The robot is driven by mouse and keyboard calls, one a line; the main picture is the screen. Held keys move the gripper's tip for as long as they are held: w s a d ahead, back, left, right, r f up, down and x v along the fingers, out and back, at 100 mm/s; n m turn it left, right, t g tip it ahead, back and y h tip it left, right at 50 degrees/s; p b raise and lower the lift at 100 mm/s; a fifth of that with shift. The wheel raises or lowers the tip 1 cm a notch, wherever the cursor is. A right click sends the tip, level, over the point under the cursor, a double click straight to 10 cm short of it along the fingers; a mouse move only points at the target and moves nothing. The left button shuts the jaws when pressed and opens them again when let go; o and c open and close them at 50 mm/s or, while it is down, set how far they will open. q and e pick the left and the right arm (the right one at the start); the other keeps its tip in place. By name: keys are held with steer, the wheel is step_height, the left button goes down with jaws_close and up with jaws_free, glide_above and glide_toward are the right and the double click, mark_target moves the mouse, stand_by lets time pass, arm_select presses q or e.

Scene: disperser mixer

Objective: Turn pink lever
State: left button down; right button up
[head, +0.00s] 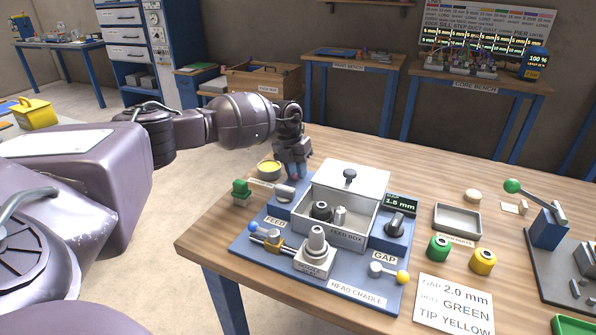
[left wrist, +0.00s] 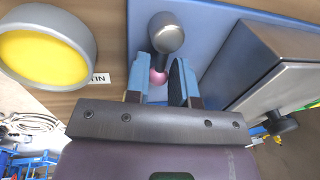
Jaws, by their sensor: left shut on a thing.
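The pink lever's pink ball (left wrist: 158,78) shows between my left fingers in the left wrist view, beside a grey rounded knob (left wrist: 167,34). My left gripper (left wrist: 157,82) is shut on the lever, its blue fingertips on either side of the ball. In the head view, my left gripper (head: 296,174) points down at the far left corner of the blue machine base (head: 243,246), behind the FEED label. The pink ball is hidden there by the gripper; the grey knob (head: 285,192) shows just in front of it. My right gripper is out of view.
The feed box (head: 362,222) stands close to the right of my left gripper. A yellow-topped tin (head: 269,169) and a green-ended part (head: 241,187) are at its left. A grey tray (head: 457,221) and green and yellow rings lie farther right.

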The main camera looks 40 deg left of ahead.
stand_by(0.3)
arm_select(q)
steer(key=c, duration=1)
jaws_free()
steer(key=shift+c, duration=0.2)
step_height(320, 180, up, 11)
steer(key=a+p, duration=0.1)
steer(key=a, duration=0.1)
steer(key=shift+s+f, duration=0.2)
steer(key=shift+s, duration=0.05)
steer(key=shift+a, duration=0.1)
